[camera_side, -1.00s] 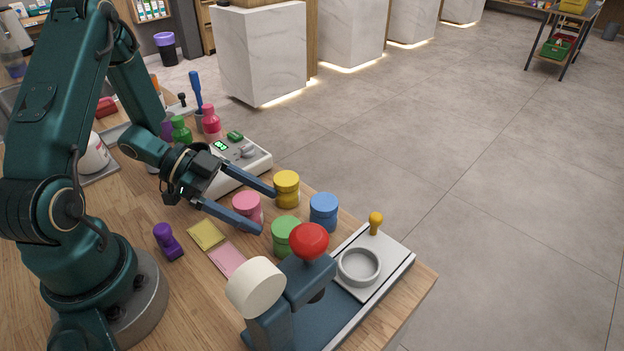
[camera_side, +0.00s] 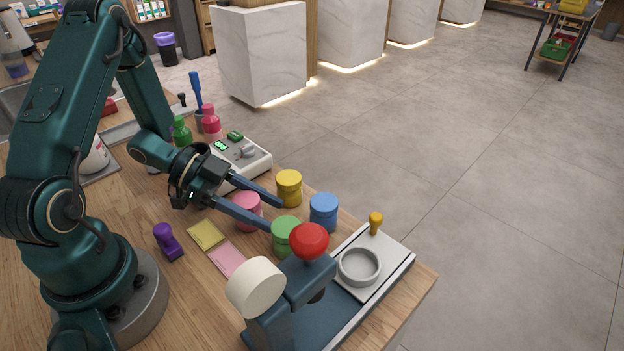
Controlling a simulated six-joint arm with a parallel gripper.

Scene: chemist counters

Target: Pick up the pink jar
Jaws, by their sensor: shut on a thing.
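The pink jar (camera_side: 246,200) stands on the wooden counter in the middle of the side view. My gripper (camera_side: 276,216) reaches in from the left and is shut on it, one finger on each side. The near finger crosses in front of the jar and hides part of its body. The jar looks upright and appears to rest on the counter.
The yellow jar (camera_side: 289,188) is close beside the far fingertip. The green jar (camera_side: 286,236) is just beyond the near fingertip, and the blue jar (camera_side: 324,211) is to the right. A press with a red knob (camera_side: 309,240) stands in front. A scale (camera_side: 246,160) is behind.

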